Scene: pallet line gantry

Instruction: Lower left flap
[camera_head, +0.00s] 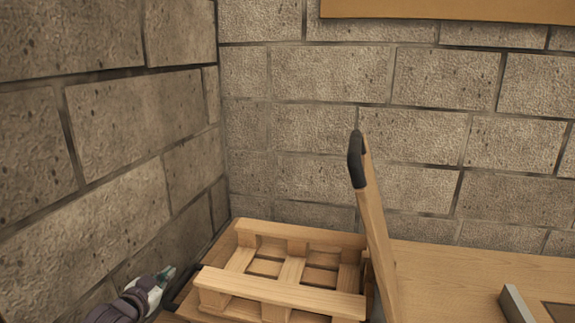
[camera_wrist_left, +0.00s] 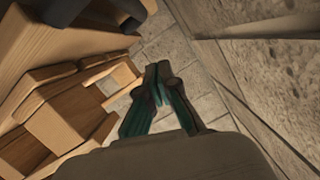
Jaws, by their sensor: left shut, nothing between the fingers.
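My left gripper (camera_head: 170,272) is shut and empty at the lower left of the head view, beside the wooden frame. Its green fingers also show in the left wrist view (camera_wrist_left: 158,85), together and apart from the wood. A black handle (camera_head: 183,285) lies just right of the gripper, low at the frame's left side. I take it to be on the left flap, whose panel is mostly hidden, so its angle is unclear. A dark handle also shows in the left wrist view (camera_wrist_left: 130,14). My right gripper is not in view.
A slatted wooden pallet (camera_head: 283,290) stands right of the gripper. A wooden panel (camera_head: 375,225) with a black grip stands nearly upright at its right. A wooden surface (camera_head: 440,275) extends further right. A block wall (camera_head: 110,190) is close on the left.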

